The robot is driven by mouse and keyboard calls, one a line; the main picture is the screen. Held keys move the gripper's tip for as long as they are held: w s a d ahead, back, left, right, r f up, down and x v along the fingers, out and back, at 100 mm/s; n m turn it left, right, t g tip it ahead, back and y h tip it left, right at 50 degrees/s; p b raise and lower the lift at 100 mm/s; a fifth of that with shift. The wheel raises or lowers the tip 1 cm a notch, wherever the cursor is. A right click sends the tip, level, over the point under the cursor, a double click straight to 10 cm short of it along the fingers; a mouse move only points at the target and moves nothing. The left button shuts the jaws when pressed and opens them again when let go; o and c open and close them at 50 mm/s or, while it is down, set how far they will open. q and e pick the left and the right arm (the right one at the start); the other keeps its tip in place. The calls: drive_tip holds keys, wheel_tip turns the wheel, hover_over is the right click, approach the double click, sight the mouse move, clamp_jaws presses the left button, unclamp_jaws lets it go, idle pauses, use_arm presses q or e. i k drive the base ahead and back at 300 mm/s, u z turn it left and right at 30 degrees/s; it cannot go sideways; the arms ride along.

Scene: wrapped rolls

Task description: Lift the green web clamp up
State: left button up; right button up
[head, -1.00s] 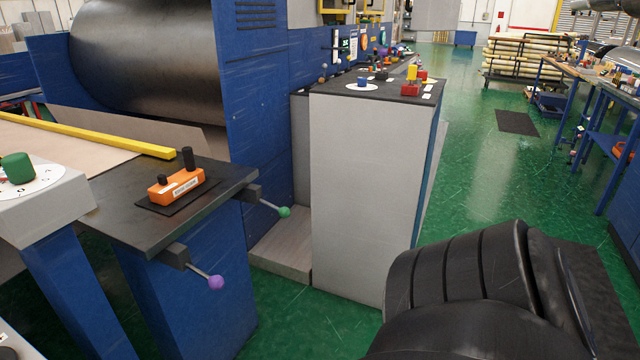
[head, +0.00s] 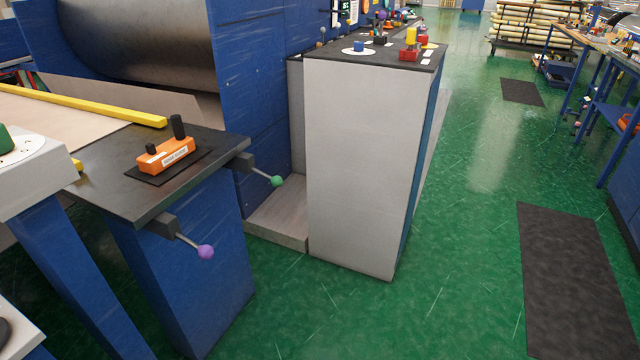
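The green web clamp (head: 277,181) is a lever with a green ball on a short metal rod. It sticks out from the right edge of the dark table (head: 98,198), near its far corner, and its rod slopes slightly downward. A similar lever with a purple ball (head: 205,251) sits on the same edge, closer to me. Neither of my grippers shows in the head view, so nothing is seen touching the clamp.
An orange block with black knobs (head: 166,155) sits on the table. Green floor (head: 455,270) with a black mat (head: 575,275) lies open to the right.

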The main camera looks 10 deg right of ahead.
sight(277, 181)
drive_tip(key=z, duration=0.05)
drive_tip(key=i, duration=1.1)
drive_tip(key=z, duration=0.35)
